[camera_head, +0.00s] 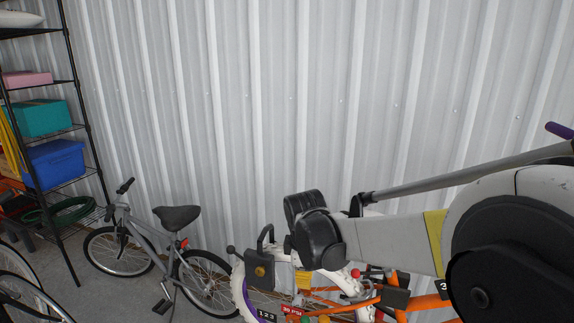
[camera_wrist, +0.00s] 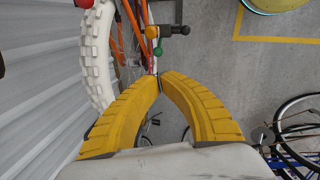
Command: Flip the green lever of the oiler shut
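A small green part (camera_wrist: 158,50), which looks like the green lever, shows in the wrist view just beyond my fingertips. It sits beside a dark grey fitting with a bar and knob (camera_wrist: 177,30), apparently the oiler, on an orange bike frame. I cannot tell the lever's angle for certain. My gripper (camera_wrist: 161,77) has yellow ribbed fingers whose tips meet, with nothing visible between them. The tips appear a little short of the green part, and I cannot tell whether they touch it. In the head view my arm hides much of this area.
The orange bike (camera_wrist: 132,22) has a white knobbly tyre (camera_wrist: 98,60) close to my left finger. A corrugated metal wall (camera_head: 300,100) stands behind. A grey bicycle (camera_head: 140,245) and a shelf rack (camera_head: 85,130) are at left. Open concrete floor (camera_wrist: 225,75) lies right in the wrist view.

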